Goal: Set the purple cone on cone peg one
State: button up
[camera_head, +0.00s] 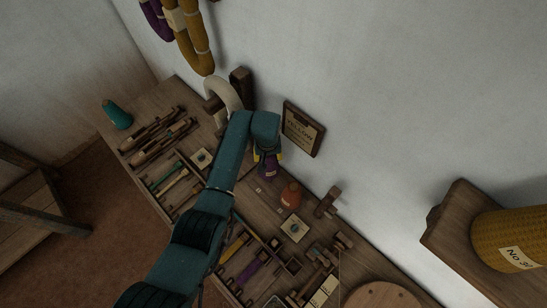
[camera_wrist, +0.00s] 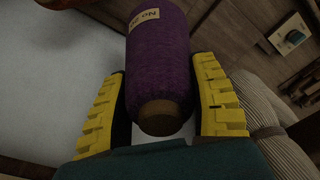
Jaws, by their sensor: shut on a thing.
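The purple cone (camera_head: 267,171) hangs below my gripper (camera_head: 266,157) over the back part of the bench. In the wrist view, the purple yarn (camera_wrist: 165,55) with a pale label sits between the two yellow fingers. The cone's brown end (camera_wrist: 161,115) faces the camera. My gripper is shut on the cone. Pale square plates with a small round centre show on the bench, one left of my arm (camera_head: 201,158) and one at right (camera_head: 295,228). I cannot tell which is cone peg one. The cone appears apart from both.
An orange cone (camera_head: 291,195) stands right of the purple cone. A teal cone (camera_head: 117,114) is at the bench's far left end. Slotted trays with shuttles (camera_head: 160,135) line the front. A plaque (camera_head: 302,129) and yarn hanks (camera_head: 190,40) hang on the wall.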

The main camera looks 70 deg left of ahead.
jog(key=shift+f+b, duration=3.85)
jog(key=shift+f, duration=0.8)
jog(key=o, duration=1.4)
jog(key=shift+o, duration=0.2)
notch_tip(320, 180, up, 8)
jog(key=p, duration=0.8)
jog(key=shift+r, duration=0.1)
